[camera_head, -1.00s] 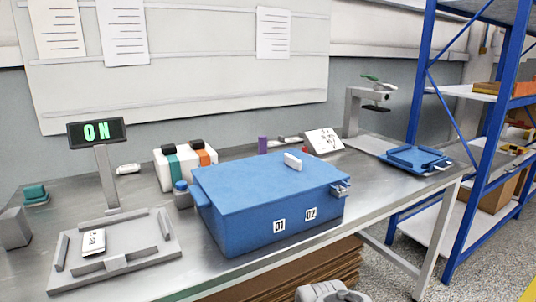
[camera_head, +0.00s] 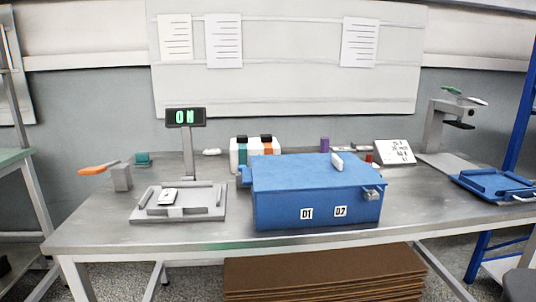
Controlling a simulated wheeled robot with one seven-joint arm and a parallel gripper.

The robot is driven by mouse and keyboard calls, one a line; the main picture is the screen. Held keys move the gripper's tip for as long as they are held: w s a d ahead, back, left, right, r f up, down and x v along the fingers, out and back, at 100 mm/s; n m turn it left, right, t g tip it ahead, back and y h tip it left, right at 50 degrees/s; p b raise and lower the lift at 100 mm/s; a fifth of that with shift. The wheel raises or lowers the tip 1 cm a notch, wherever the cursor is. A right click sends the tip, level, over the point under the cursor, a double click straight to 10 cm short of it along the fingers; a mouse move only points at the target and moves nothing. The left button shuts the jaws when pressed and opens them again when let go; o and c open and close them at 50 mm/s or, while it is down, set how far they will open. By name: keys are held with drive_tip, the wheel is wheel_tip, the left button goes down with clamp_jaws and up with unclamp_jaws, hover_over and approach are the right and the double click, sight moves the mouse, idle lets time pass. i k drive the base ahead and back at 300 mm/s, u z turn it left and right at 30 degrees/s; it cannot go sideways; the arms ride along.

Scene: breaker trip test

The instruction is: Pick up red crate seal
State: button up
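A small red item (camera_head: 369,158), which may be the red crate seal, shows just behind the right back part of the blue crate. It is mostly hidden and too small to make out its shape. The blue crate (camera_head: 282,207) stands closed on the steel bench, with two white number labels on its front, a white handle on its lid and a grey latch (camera_head: 372,194) at its right end. My gripper is not in view.
The steel bench (camera_head: 420,215) has free room right of the crate. A scale (camera_head: 212,212) with a lit display (camera_head: 186,117) stands left. Behind are bottles (camera_head: 254,149), a purple cylinder (camera_head: 324,145) and a tilted card (camera_head: 394,152). A blue tray (camera_head: 490,185) lies right, near a grey stand (camera_head: 433,130).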

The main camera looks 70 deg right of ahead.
sight(368, 156)
drive_tip(key=u, duration=1)
drive_tip(key=k, duration=2.4)
drive_tip(key=z, duration=1.6)
drive_tip(key=i, duration=0.5)
drive_tip(key=u, duration=0.15)
